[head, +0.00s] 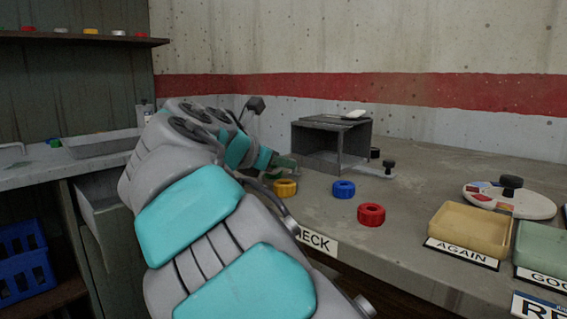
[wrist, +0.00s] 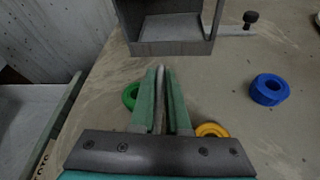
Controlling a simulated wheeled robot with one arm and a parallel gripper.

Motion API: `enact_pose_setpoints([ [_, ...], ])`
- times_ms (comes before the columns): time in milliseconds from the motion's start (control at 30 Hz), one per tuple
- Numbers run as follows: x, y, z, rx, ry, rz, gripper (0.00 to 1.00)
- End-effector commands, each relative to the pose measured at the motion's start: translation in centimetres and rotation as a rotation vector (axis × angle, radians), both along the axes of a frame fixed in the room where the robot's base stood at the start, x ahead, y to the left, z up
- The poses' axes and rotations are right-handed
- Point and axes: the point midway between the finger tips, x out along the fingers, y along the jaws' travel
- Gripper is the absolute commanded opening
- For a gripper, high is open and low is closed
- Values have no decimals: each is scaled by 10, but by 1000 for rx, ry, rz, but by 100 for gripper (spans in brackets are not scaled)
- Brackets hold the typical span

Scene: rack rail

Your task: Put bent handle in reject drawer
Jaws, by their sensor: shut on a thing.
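My gripper (wrist: 164,84) is shut on a thin grey bar, which I take to be the bent handle (wrist: 160,98). The bar stands edge-on between the green fingers, and its bend cannot be made out. In the head view, my gripper (head: 284,162) is low over the bench, left of the open grey box, and the handle cannot be made out there. A grey drawer-like front (head: 103,212) shows under the left counter, partly behind my arm; whether it is the reject drawer I cannot tell. A sign starting "RE" (head: 540,307) is cut off at lower right.
The open grey box (head: 304,143) stands ahead. Yellow (head: 285,188), blue (head: 344,189), red (head: 371,214) and green (wrist: 130,96) rings lie nearby. A yellow AGAIN tray (head: 470,228) and green tray (head: 540,247) stand right. A blue crate (head: 25,258) is low left.

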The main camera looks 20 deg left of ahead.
Motion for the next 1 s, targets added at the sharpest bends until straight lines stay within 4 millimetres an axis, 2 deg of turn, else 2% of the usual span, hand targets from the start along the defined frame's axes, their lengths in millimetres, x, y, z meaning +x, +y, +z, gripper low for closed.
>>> enact_pose_setpoints([
  [67, 0, 0, -1, -1, 1, -1, 0],
  [100, 0, 0, -1, -1, 0, 0, 18],
  [333, 0, 0, -1, -1, 0, 0, 44],
  [700, 0, 0, 0, 0, 0, 0, 44],
  [867, -14, 5, 7, 1, -2, 3, 44],
  [1000, -34, 9, 16, 1, -1, -1, 44],
])
